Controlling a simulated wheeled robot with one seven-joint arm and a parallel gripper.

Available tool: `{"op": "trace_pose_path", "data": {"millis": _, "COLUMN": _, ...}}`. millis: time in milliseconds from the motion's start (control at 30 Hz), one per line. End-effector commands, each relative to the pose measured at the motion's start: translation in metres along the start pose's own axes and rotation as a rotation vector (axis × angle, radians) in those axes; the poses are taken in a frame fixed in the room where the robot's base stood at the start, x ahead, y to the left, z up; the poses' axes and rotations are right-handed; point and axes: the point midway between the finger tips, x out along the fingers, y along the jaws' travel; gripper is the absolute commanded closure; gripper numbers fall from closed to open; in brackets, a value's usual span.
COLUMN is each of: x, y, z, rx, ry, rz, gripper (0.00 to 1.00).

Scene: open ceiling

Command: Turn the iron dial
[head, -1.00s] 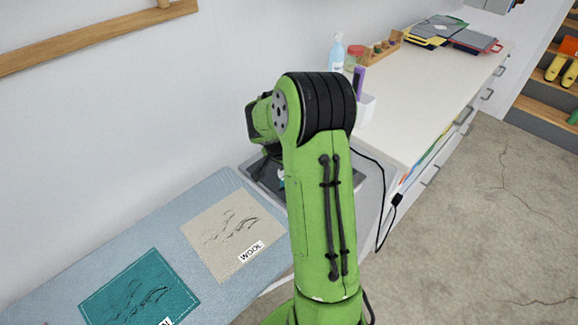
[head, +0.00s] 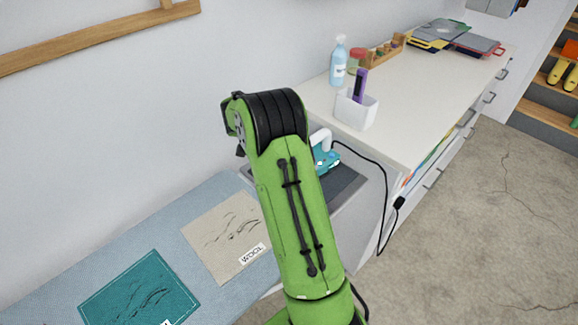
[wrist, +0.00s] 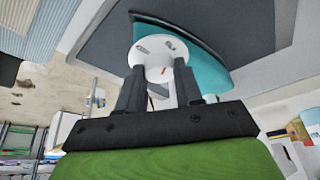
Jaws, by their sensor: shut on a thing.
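The iron (head: 327,158) is teal with a white handle and stands on a dark grey rest pad, partly hidden behind my arm in the head view. In the wrist view its teal body (wrist: 207,72) lies close in front of me. The white round dial (wrist: 150,47) bears small grey and red marks. My gripper (wrist: 159,68) has its two dark fingers on either side of the dial, shut on it. My gripper is hidden behind my arm in the head view.
A blue padded board with a wool cloth (head: 215,235) and a teal cloth (head: 135,290) lies to the left. A black cord (head: 385,185) hangs at the right. A white counter (head: 425,95) holds a spray bottle (head: 338,65) and a white cup (head: 356,112).

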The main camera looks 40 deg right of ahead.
Motion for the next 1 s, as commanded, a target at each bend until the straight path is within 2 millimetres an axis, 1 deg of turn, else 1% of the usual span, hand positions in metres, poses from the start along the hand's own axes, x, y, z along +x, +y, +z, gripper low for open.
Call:
{"op": "trace_pose_path", "data": {"millis": 300, "x": -0.0003, "y": -0.0009, "z": 0.0003, "rx": 0.067, "ry": 0.001, "rz": 0.027, "gripper": 0.95}}
{"op": "trace_pose_path", "data": {"millis": 700, "x": -0.0003, "y": -0.0009, "z": 0.0002, "rx": 0.072, "ry": 0.001, "rz": 0.029, "gripper": 0.95}}
{"op": "trace_pose_path", "data": {"millis": 733, "x": -0.0003, "y": -0.0009, "z": 0.0002, "rx": 0.072, "ry": 0.001, "rz": 0.029, "gripper": 0.63}}
{"op": "trace_pose_path", "data": {"millis": 800, "x": -0.0002, "y": -0.0009, "z": 0.0001, "rx": 0.072, "ry": 0.001, "rz": 0.029, "gripper": 0.53}}
{"op": "trace_pose_path", "data": {"millis": 900, "x": -0.0002, "y": -0.0008, "z": 0.0001, "rx": 0.072, "ry": 0.001, "rz": 0.029, "gripper": 0.39}}
{"op": "trace_pose_path", "data": {"millis": 1000, "x": -0.0001, "y": -0.0007, "z": 0.0001, "rx": 0.072, "ry": 0.001, "rz": 0.030, "gripper": 0.39}}
